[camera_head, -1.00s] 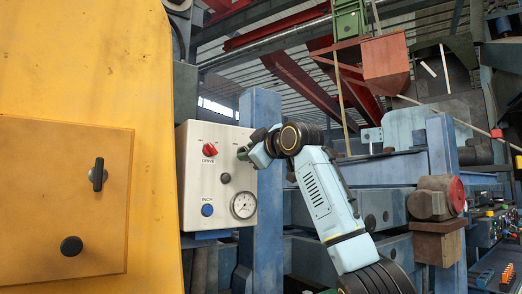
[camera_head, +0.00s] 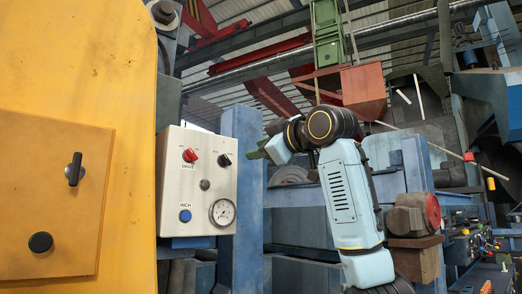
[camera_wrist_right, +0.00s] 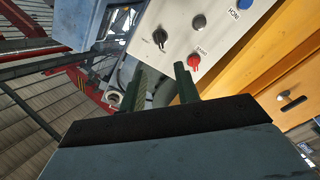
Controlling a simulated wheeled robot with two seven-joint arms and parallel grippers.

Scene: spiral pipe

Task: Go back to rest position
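My right gripper (camera_head: 258,150) is beside the right edge of a pale control panel (camera_head: 206,198) and appears clear of it in the head view. In the right wrist view its two dark fingers stand apart with nothing between them (camera_wrist_right: 161,84). The panel has a red knob (camera_head: 190,155) marked DRIVE, a black knob (camera_head: 224,159), a blue INCH button (camera_head: 185,215) and a round gauge (camera_head: 222,212). The red knob (camera_wrist_right: 194,62) and black knob (camera_wrist_right: 160,39) also show in the wrist view, beyond the fingers. My left gripper is out of view.
A large yellow housing (camera_head: 60,110) with a black handle stands at the left. A blue post (camera_head: 239,190) rises right of the panel. Blue machine beams and a block with a red round end (camera_head: 432,212) lie close around my right arm.

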